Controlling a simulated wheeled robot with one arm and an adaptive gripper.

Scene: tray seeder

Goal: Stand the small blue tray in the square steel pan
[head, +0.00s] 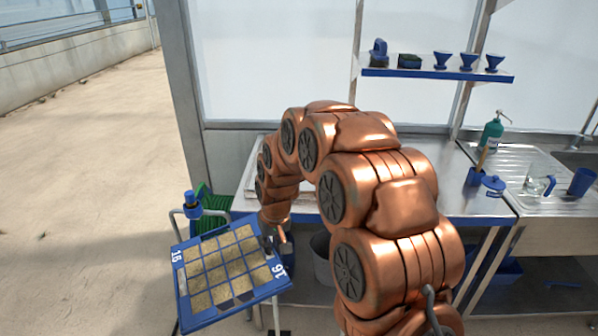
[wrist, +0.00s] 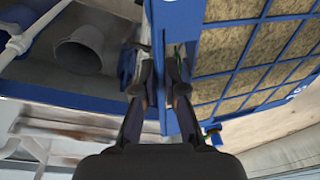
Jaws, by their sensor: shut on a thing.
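The small blue tray (head: 222,313) is in the air at the lower left of the head view, tilted. Its cells hold pale brown soil, and white numbers 15 and 16 mark its ends. My gripper (head: 277,238) is shut on the tray's right side. In the wrist view the fingers of my gripper (wrist: 165,88) close on the blue rim of the tray (wrist: 182,30), with its cells to the right. I cannot make out the square steel pan for certain. A pale metal edge (head: 252,178) shows on the bench, mostly hidden behind my arm.
The steel bench (head: 450,205) has a blue cup with a tool, a green bottle (head: 491,135) and a sink to the right. A blue shelf (head: 436,75) hangs above. A grey bucket (head: 322,262) stands under the bench. Green and blue things are behind the tray. Open floor lies left.

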